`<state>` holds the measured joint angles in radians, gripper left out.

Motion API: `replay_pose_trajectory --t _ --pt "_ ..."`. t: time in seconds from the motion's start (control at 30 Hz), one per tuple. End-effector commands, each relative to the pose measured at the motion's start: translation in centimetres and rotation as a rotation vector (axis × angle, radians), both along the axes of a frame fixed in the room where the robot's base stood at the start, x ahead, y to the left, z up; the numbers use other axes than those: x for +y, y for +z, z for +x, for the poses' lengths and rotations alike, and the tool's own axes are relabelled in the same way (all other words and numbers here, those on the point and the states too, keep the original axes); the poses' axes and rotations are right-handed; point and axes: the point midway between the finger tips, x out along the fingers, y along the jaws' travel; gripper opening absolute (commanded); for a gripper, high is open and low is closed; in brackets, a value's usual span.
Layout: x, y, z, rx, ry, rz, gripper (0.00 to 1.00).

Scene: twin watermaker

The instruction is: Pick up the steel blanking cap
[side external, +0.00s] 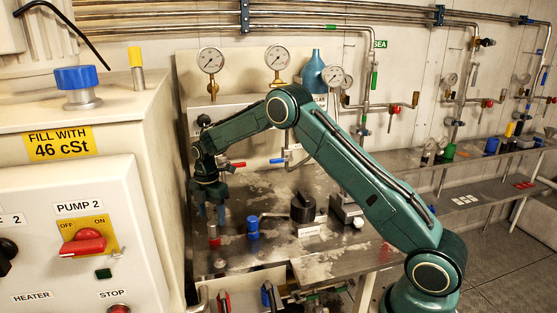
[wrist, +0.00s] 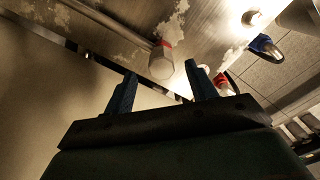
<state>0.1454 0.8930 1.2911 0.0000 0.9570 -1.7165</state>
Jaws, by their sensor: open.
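My gripper (side external: 210,216) is open and empty, pointing down above the steel bench at its left end. A small upright cylinder with a pale metal upper part and a red band (side external: 214,242) stands just below the fingers. In the wrist view this cylinder (wrist: 161,67) shows between and just beyond the two blue fingertips (wrist: 160,72), apparently not gripped. A small steel piece (side external: 219,263) lies nearer the bench's front edge. I cannot tell for certain which of these two is the steel blanking cap.
A beige cabinet (side external: 150,190) rises close on the left. Red (side external: 224,300) and blue (side external: 268,296) handles sit below the front edge.

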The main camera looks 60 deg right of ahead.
Motion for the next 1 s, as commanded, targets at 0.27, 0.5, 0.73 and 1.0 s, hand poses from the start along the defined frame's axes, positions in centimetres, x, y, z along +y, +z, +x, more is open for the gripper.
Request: replay_pose_trajectory --t 0.27,0.5,0.73,1.0 --pt "-0.3 -3.2 -0.2 0.003 -0.001 0.001 0.56" --pt "-0.2 -4.6 -0.2 0.001 -0.001 0.001 0.56" --pt "-0.2 -4.7 -0.2 0.000 -0.001 0.001 0.56" --pt "-0.2 -4.6 -0.2 0.000 -0.001 0.001 0.52"
